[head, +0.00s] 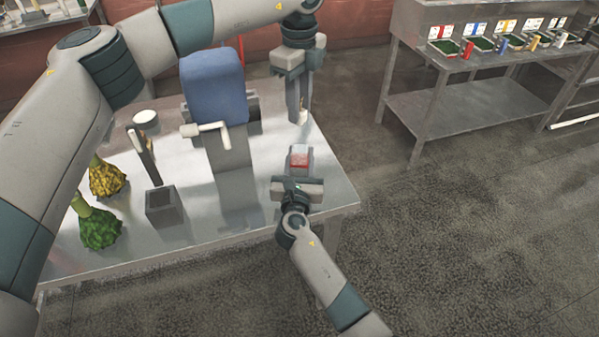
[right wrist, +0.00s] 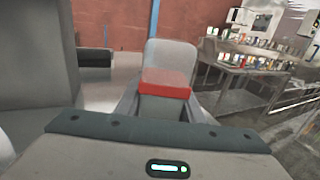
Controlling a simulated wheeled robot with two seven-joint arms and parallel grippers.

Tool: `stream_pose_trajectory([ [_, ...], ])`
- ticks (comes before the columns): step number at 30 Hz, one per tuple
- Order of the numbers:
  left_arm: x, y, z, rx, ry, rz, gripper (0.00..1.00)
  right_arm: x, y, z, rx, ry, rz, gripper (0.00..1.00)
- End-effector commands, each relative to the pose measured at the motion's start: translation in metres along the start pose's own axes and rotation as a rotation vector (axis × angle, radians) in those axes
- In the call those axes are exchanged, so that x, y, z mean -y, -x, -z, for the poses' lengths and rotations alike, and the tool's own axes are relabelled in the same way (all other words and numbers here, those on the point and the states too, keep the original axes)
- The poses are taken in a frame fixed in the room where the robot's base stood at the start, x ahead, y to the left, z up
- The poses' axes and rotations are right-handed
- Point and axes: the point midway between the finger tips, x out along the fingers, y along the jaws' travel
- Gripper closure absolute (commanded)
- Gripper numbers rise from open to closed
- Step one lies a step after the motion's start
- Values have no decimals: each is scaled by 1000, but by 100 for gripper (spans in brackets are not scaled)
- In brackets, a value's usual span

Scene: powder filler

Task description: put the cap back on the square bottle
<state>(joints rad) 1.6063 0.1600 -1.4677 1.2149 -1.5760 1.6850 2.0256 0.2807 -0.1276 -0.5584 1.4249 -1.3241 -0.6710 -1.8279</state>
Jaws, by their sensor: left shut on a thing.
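The square bottle (head: 299,158) is clear grey with red contents and sits at the right end of the metal table. It also shows in the right wrist view (right wrist: 168,82), between my right fingers. My right gripper (head: 298,178) comes from the front and is shut on the bottle. My left gripper (head: 300,112) points down beyond the bottle, near the table's far right edge. It is shut on a small pale thing, apparently the cap (head: 302,117), mostly hidden by the fingers. The cap is apart from the bottle. The bottle's mouth is too small to make out.
A blue-topped filler machine (head: 214,88) with a white crank stands left of both grippers. A grey square container (head: 163,207), a dark upright holder (head: 144,155), a round white-topped item (head: 145,117), and yellow (head: 106,177) and green (head: 98,228) bundles stand farther left.

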Motion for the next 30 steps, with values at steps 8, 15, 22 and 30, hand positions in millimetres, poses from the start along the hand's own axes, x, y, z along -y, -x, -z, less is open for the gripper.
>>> stream_pose_trajectory([
  [8, 0, -9, 0, -1, 0, -2, 96, 0, 0, 0, 0, 0, 0, 100],
  [15, 0, -38, 0, -1, 0, -2, 96, 0, 0, 0, 0, 0, 0, 100],
  [22, 0, -50, 0, 0, 0, 0, 96, 0, 0, 0, -1, 0, 0, 100],
  [30, 0, -50, 0, 0, 0, 0, 96, 0, 0, 0, -1, 0, 0, 100],
])
